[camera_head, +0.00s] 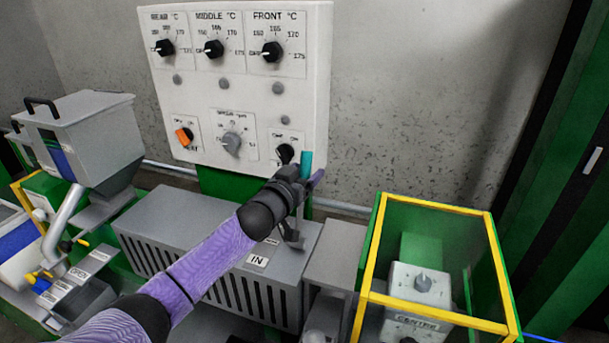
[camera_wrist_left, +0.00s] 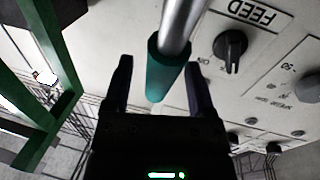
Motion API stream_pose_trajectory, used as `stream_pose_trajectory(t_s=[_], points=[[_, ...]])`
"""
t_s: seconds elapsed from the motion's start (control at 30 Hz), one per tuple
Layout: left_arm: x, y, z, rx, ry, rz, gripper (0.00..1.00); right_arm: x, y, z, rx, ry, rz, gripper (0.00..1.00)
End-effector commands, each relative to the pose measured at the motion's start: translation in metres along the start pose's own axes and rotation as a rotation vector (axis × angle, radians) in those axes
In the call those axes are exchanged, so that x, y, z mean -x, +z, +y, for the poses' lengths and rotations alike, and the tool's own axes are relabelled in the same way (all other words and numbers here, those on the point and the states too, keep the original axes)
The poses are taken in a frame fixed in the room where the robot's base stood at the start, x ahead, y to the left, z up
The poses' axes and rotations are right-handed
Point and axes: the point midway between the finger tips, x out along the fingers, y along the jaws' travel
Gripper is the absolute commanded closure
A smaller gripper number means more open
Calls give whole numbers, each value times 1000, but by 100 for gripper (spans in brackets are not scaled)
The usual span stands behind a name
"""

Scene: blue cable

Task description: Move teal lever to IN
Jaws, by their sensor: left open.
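The teal lever (camera_head: 306,160) shows as a short teal grip just right of the lower right knob of the control panel. In the left wrist view its teal grip (camera_wrist_left: 167,76) sits at the end of a metal rod. My left gripper (camera_head: 303,181) is at the lever in the head view, partly hiding it. In the left wrist view its two fingers stand open, one each side of the teal grip, with gaps showing. The IN label (camera_head: 257,260) is on the grey machine housing below. My right gripper is not in view.
The white control panel (camera_head: 235,85) with several knobs stands close behind the gripper. The FEED knob (camera_wrist_left: 230,48) is beside the lever. A yellow-framed guard (camera_head: 430,205) stands at the right. A grey hopper (camera_head: 85,125) is at the left.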

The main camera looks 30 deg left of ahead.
Motion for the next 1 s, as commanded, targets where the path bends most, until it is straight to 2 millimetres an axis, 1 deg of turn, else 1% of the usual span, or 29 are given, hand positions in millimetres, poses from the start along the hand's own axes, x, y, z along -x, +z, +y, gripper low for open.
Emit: stream_pose_trajectory(t_s=[0.23, 0.27, 0.3, 0.47, 0.5, 0.57, 0.6, 1.0], points=[[-1, 0, 0, 0, 0, -1, 29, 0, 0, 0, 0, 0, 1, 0], [-1, 0, 0, 0, 0, 0, 33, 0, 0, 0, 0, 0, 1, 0], [-1, 0, 0, 0, 0, -1, 41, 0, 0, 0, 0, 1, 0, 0], [-1, 0, 0, 0, 0, 0, 75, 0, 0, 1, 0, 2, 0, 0], [-1, 0, 0, 0, 0, 0, 84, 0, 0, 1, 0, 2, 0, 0], [-1, 0, 0, 0, 0, 0, 96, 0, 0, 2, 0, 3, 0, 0], [-1, 0, 0, 0, 0, -1, 100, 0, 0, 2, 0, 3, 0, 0], [-1, 0, 0, -1, 0, -1, 100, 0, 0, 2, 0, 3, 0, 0]])
